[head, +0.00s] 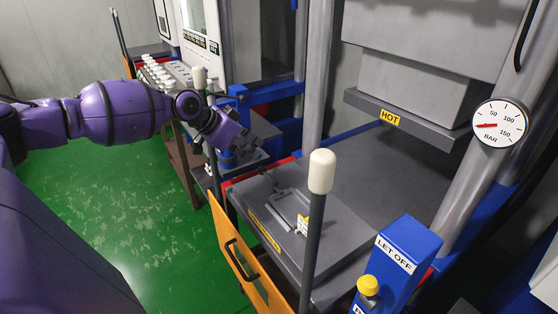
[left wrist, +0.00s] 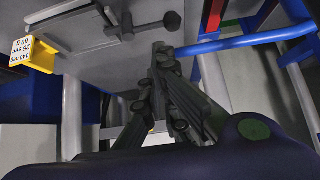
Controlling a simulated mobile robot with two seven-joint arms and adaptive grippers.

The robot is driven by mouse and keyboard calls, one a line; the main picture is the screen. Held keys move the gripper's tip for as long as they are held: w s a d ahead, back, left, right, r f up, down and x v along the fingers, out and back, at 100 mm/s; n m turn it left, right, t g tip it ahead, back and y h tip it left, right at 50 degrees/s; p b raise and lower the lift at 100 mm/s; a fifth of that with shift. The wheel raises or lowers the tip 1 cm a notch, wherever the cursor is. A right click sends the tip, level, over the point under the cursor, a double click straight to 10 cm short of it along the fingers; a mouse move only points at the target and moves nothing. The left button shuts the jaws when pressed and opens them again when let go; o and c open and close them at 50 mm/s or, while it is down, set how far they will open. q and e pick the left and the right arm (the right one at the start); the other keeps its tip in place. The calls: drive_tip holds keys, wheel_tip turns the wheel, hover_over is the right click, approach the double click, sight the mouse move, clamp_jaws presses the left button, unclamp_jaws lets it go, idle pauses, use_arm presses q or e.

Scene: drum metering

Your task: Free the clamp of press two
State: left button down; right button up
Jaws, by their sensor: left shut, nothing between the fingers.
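The near press has a grey lower plate (head: 340,243) with a flat framed mould (head: 290,208) on it. A dark clamp lever (head: 270,181) lies at the mould's far left corner. In the left wrist view the lever (left wrist: 145,27) ends in a round dark knob (left wrist: 172,20). My left gripper (head: 252,144) is shut and empty, just beyond the plate's far left corner. In the left wrist view its fingertips (left wrist: 160,48) are close to the knob; I cannot tell whether they touch. No press number is readable. My right gripper is out of view.
A white-capped post (head: 321,172) stands in front of the plate, and another (head: 199,78) is near my left forearm. An orange gate (head: 245,262) hangs at the front left. A blue LET OFF box (head: 398,262) and a pressure gauge (head: 500,124) are at right. Green floor is clear at left.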

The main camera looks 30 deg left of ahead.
sight(270, 178)
use_arm(q)
drive_tip(key=b+x, duration=0.1)
drive_tip(key=x, duration=0.8)
drive_tip(key=shift+w+f, duration=0.1)
drive_tip(key=shift+w, duration=0.05)
drive_tip(key=shift+w+d+f, duration=0.15)
drive_tip(key=shift+w+f, duration=0.15)
drive_tip(key=shift+f, duration=0.05)
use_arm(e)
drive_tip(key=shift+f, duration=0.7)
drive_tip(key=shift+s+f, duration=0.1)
